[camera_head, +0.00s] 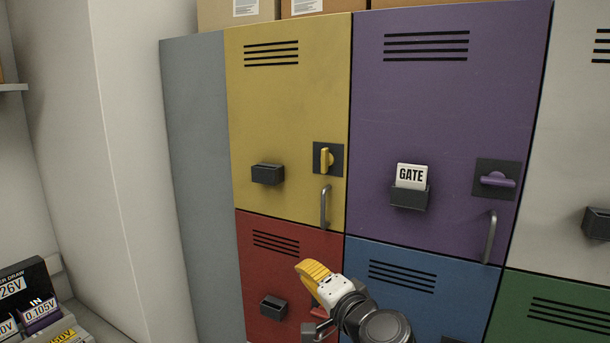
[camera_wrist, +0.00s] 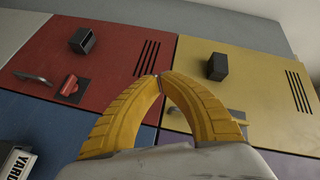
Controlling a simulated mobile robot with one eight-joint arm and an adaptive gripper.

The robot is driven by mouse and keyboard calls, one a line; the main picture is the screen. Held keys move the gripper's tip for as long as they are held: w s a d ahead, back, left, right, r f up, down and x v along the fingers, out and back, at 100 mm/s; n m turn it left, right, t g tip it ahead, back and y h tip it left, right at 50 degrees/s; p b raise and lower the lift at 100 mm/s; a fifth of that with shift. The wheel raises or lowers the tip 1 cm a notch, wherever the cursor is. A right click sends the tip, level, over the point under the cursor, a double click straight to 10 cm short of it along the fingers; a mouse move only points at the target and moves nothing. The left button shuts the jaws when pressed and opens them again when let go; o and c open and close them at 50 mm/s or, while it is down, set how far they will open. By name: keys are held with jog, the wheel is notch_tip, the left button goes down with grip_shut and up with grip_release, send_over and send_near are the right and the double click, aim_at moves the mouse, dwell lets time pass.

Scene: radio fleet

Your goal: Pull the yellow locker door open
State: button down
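The yellow locker door (camera_head: 285,110) is at the upper left of the lockers in the head view and lies flush with its neighbours. It carries a yellow latch knob (camera_head: 326,159), standing upright on a dark plate, and below it a grey vertical bar handle (camera_head: 325,207). My gripper (camera_head: 309,268) is below the handle, in front of the red door, apart from the handle. In the wrist view the yellow door (camera_wrist: 265,75) is at the right, and my gripper's yellow fingers (camera_wrist: 161,84) arch together with tips meeting and nothing between them. The right finger partly hides the handle area.
A purple door (camera_head: 440,110) with a GATE card is to the right. Red (camera_head: 290,275) and blue (camera_head: 405,310) doors are below, with handles or holders sticking out. A dark card holder (camera_head: 267,174) juts from the yellow door. Boxes stand on top; a white wall is left.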

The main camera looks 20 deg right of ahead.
aim_at(328, 213)
jog(key=d+r+m+t+h+p, duration=0.1)
jog(key=d+r+m+h+p, duration=0.3)
jog(key=d+r+m, duration=0.45)
jog(key=shift+n, duration=0.75)
jog(key=w+d, duration=0.1)
jog(key=w, duration=0.2)
jog(key=w+d+f, duration=0.1)
jog(key=w, duration=0.2)
jog(key=w+d+f, duration=0.1)
jog(key=w, duration=0.3)
jog(key=shift+d+f, duration=0.1)
jog(key=shift+f, duration=0.15)
jog(key=shift+s, duration=0.1)
